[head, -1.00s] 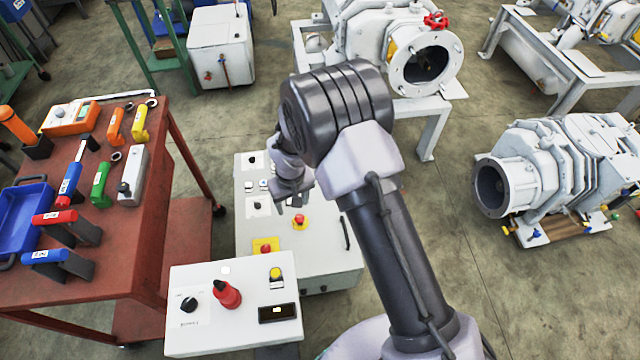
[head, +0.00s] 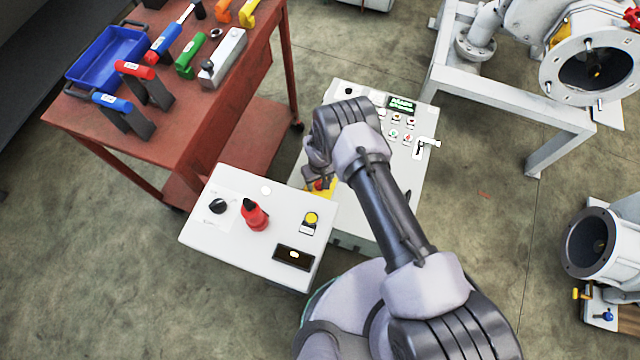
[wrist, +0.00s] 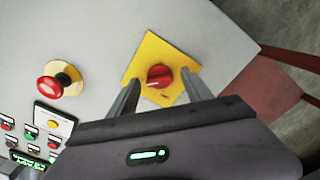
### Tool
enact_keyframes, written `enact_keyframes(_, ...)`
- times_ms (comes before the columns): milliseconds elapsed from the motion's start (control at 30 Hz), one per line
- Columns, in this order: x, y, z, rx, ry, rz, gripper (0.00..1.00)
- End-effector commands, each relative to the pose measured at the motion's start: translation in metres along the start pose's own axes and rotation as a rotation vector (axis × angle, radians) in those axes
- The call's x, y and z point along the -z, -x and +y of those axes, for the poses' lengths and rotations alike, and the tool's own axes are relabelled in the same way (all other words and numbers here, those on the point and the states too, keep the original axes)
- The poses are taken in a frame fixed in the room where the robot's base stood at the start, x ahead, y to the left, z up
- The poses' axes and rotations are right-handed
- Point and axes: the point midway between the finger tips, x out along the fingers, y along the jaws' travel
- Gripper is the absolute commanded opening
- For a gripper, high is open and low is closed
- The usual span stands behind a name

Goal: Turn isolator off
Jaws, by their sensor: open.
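The isolator is a red rotary knob (wrist: 158,77) on a yellow square plate (wrist: 160,52), on the grey control cabinet. In the wrist view my gripper (wrist: 161,80) is open, with one finger on each side of the knob. I cannot tell whether the fingers touch it. In the head view my gripper (head: 317,178) is over the cabinet (head: 350,225) and hides much of the yellow plate (head: 330,186). The knob's on or off marking is too small to read.
A red emergency button (wrist: 53,87) sits beside the plate, near a panel of small buttons (wrist: 40,130). A white box (head: 225,235) with a black dial and red handle stands in front. A red tool table (head: 180,110) is on the left; pump frames (head: 500,95) stand right.

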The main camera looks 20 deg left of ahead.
Motion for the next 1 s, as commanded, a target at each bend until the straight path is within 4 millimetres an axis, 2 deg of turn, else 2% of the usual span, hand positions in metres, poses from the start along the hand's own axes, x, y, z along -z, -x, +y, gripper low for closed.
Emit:
enact_keyframes(333,0.0002,-0.0051,0.0001,0.0,0.0,0.0,0.58)
enact_keyframes(367,0.0002,-0.0051,0.0001,0.0,0.0,0.0,0.54)
enact_keyframes(633,0.0001,-0.0051,0.0001,0.0,-0.001,0.0,0.01)
enact_keyframes(1000,0.0003,-0.0067,0.0002,0.0,0.063,-0.001,0.0)
